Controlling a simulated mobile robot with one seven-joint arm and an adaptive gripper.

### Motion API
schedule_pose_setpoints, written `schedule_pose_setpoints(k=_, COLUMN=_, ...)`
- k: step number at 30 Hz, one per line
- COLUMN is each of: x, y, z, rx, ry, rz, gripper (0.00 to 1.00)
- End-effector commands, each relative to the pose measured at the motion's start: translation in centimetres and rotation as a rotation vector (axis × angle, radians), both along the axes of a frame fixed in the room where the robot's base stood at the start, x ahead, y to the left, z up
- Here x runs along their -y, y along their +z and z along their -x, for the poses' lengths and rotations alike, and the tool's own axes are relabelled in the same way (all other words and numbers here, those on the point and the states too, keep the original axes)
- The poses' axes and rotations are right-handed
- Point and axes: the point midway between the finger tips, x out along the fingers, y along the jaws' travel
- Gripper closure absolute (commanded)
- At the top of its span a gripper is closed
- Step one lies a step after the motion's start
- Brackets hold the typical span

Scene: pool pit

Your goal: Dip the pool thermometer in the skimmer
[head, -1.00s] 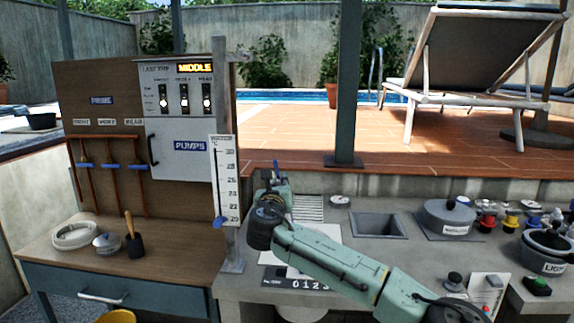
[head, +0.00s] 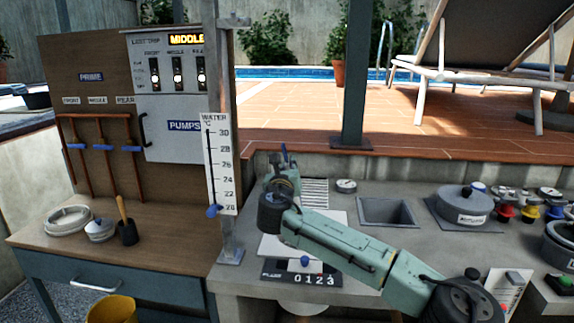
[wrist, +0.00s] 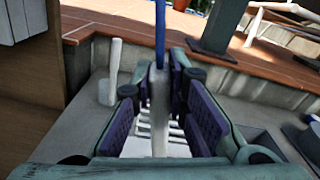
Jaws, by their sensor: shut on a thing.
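The pool thermometer (wrist: 160,62) is a slim stick with a blue upper part and a whitish lower part. In the wrist view it stands nearly upright between the purple pads of my gripper (wrist: 162,100), which is shut on it. In the head view only its blue tip (head: 284,152) shows above my gripper (head: 283,172); my arm hides the rest. My gripper is above the grey counter, left of a square recess (head: 388,212). No readable label shows whether this recess is the skimmer. Its edge is partly visible at lower right in the wrist view.
A slatted grate (head: 315,190) lies beside my gripper. A post with a water scale (head: 220,165) stands to the left. A lidded pot (head: 465,203) and several coloured knobs are right of the recess. A white upright stick (wrist: 112,72) shows in the wrist view.

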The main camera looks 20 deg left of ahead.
Motion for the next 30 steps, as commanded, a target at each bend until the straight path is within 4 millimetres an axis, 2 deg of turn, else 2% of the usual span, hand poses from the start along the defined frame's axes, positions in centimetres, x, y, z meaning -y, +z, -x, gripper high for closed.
schedule_pose_setpoints(k=3, x=0.3, y=-1.2, z=-0.1, rx=0.0, ry=-0.001, rz=0.0, gripper=1.0)
schedule_pose_setpoints(k=30, x=1.8, y=-7.2, z=-0.5, rx=0.0, ry=-0.001, rz=-0.001, gripper=1.0)
